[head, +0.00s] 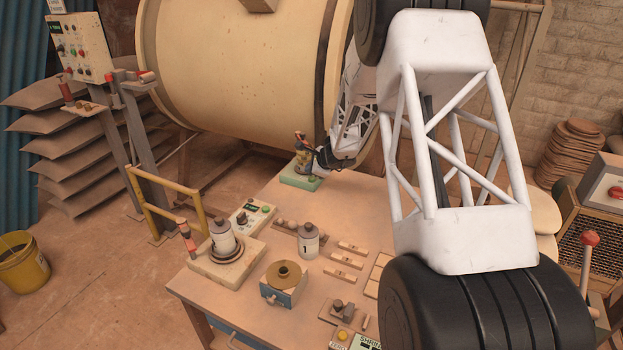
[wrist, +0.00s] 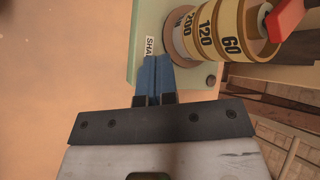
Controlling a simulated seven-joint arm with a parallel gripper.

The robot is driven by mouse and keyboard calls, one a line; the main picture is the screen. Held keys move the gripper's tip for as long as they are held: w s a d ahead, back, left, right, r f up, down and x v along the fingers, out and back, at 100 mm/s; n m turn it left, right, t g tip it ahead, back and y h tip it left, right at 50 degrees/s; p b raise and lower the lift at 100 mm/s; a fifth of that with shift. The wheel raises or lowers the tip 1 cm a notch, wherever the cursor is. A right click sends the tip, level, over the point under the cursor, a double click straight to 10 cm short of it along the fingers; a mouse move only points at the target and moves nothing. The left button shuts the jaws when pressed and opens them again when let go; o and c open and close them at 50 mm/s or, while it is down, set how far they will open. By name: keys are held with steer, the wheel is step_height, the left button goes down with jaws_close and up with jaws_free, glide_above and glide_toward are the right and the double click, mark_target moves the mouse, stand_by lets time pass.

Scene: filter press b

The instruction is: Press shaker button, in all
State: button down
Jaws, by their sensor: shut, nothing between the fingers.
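The shaker has a pale green base (head: 300,182) at the far end of the bench and a stack of yellow sieve rings (wrist: 205,32) marked 200, 120 and 60. A red part (wrist: 288,18) sits at the top of the stack. In the wrist view my gripper (wrist: 154,58) is shut, its two blue fingers together and empty. The fingertips are over the green base, beside the stack, and cover part of a white label (wrist: 150,44) reading "SHA". I cannot make out a button; it may be hidden by the fingers. I cannot tell whether the fingertips touch the base.
A large cream drum (head: 235,70) stands close behind the shaker.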

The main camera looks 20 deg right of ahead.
mark_target(311, 179)
steer(key=shift+r, duration=0.1)
steer(key=shift+r, duration=2.35)
steer(key=shift+s+a+r, duration=0.1)
steer(key=shift+r, duration=0.1)
steer(key=s+a+r+n+g, duration=0.1)
steer(key=s+a+r+n, duration=0.4)
steer(key=s, duration=0.4)
steer(key=s+a+r+n+g, duration=0.1)
steer(key=s+a+r+n, duration=0.25)
steer(key=s+r, duration=0.35)
steer(key=s+a+r+n+g, duration=0.1)
steer(key=s+a+r+n, duration=0.3)
steer(key=s, duration=0.6)
steer(key=s+r+n+g+h, duration=0.1)
steer(key=s+n, duration=0.2)
steer(key=s, duration=0.7)
steer(key=s+a+n+h, duration=0.1)
steer(key=s+n+h, duration=0.1)
steer(key=s, duration=0.9)
steer(key=s+r+n+g+h, duration=0.1)
steer(key=s+n, duration=0.3)
steer(key=s, duration=0.6)
steer(key=shift+s+a+r+g, duration=0.2)
steer(key=shift+s+r+g, duration=0.05)
steer(key=shift+r+g, duration=0.1)
